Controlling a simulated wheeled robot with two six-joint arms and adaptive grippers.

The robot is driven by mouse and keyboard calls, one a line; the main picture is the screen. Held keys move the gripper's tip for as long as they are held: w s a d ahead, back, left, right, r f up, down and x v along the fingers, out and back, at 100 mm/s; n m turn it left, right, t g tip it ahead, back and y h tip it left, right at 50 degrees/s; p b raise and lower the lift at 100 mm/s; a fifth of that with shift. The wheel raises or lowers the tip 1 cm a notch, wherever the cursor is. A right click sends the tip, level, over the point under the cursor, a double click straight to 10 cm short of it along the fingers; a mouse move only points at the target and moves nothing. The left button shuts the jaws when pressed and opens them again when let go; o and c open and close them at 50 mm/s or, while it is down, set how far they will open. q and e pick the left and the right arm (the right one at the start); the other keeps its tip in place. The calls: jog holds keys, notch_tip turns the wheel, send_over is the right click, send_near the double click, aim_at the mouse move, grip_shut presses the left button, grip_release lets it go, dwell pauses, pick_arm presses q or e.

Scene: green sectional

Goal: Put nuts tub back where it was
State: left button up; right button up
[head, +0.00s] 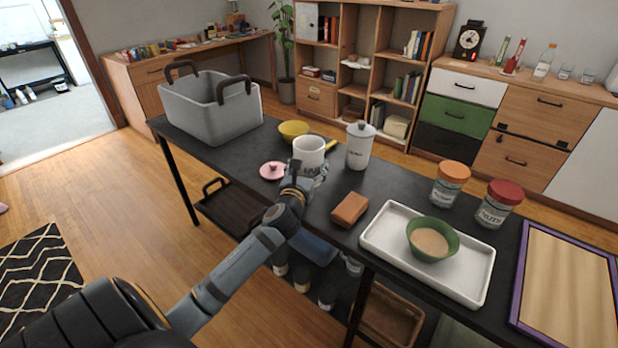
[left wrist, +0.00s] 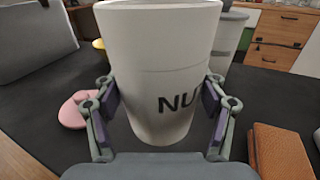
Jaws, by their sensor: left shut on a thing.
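The nuts tub (head: 309,150) is a white, open-topped tub with dark lettering, upright over the middle of the dark table (head: 335,185). In the left wrist view the tub (left wrist: 160,60) fills the centre and shows the letters "NU". My left gripper (head: 308,172) is shut on it, with one finger pad on each side; the gripper (left wrist: 158,100) also shows in the wrist view. I cannot tell whether the tub's base touches the table. A pink lid with a knob (head: 272,171) lies on the table to the left of the tub. My right gripper is out of view.
A white lidded canister (head: 360,147) stands close behind right, a yellow bowl (head: 292,129) behind left. A brown block (head: 350,209) lies in front right. Farther right are a white tray (head: 378,238) with a green bowl, and two jars (head: 450,186). A grey basket (head: 205,115) stands at left.

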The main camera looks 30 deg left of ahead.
pick_arm(q)
jog(key=shift+w+f, duration=0.1)
jog(key=shift+f, duration=0.1)
notch_tip(320, 180, down, 3)
jog(key=shift+w+r+b, duration=0.1)
jog(key=shift+b, duration=0.8)
jog(key=shift+a+f, duration=0.1)
jog(key=shift+f, duration=0.15)
jog(key=shift+r, duration=0.15)
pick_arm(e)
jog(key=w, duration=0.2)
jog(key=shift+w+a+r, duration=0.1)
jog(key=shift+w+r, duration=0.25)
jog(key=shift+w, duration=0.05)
pick_arm(q)
jog(key=shift+f, duration=0.2)
jog(key=o, duration=1.4)
jog(key=shift+o, duration=0.3)
